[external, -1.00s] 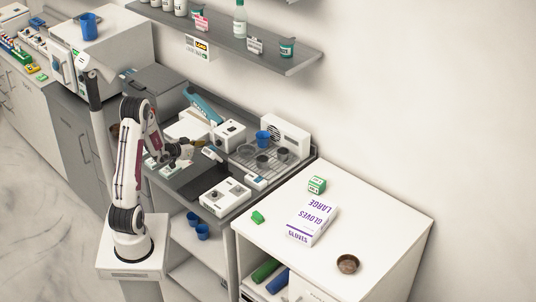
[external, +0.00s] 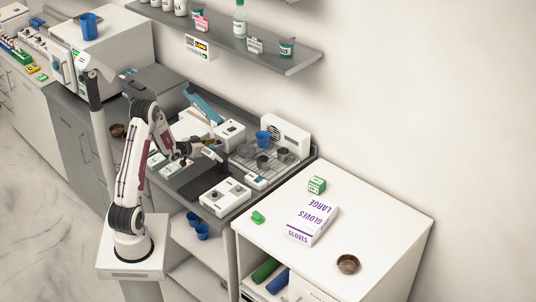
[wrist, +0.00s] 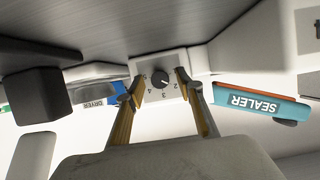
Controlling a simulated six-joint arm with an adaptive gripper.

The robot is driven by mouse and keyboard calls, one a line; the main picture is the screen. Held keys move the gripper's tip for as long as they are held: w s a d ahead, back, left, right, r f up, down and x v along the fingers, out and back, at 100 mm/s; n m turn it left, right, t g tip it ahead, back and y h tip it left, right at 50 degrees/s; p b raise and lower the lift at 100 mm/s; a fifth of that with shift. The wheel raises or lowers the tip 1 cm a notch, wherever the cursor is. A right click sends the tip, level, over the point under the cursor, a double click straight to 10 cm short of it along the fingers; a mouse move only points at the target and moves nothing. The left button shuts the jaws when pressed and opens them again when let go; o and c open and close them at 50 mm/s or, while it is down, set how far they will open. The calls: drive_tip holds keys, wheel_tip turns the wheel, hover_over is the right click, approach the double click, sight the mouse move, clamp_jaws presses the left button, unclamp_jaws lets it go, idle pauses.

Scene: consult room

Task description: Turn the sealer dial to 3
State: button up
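The sealer dial (wrist: 160,79) is a small dark round knob on a light panel, ringed by printed numbers that appear upside down in the wrist view. I cannot clearly tell which number it points to. The teal SEALER label (wrist: 262,103) is to its right, and the teal sealer arm (external: 204,106) shows in the external view. My gripper (wrist: 160,87) is open, its two yellowish fingers on either side of the dial in the picture. Contact with the knob is not visible. In the external view my gripper (external: 187,151) is small and dark over the bench.
A white box with a knob (external: 229,133), a white device (external: 224,196) and a rack with cups (external: 284,155) stand on the bench. A glove box (external: 312,221) rests on the cabinet at right.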

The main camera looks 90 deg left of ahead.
clamp_jaws()
drive_tip(key=shift+d+m+y, duration=0.1)
drive_tip(key=shift+m+y, duration=0.3)
drive_tip(key=shift+w+d+f+m+g+y, duration=0.1)
drive_tip(key=shift+m+g+y, duration=0.3)
drive_tip(key=shift+m, duration=0.35)
drive_tip(key=shift+w+m+g+y, duration=0.1)
drive_tip(key=shift+m+g+y, duration=0.25)
drive_tip(key=shift+m, duration=0.4)
drive_tip(key=shift+d+f+m+g+y, duration=0.1)
drive_tip(key=shift+m+g+y, duration=0.35)
drive_tip(key=shift+m+y, duration=1)
drive_tip(key=shift+m+h, duration=0.3)
drive_tip(key=shift+m, duration=0.25)
unclamp_jaws()
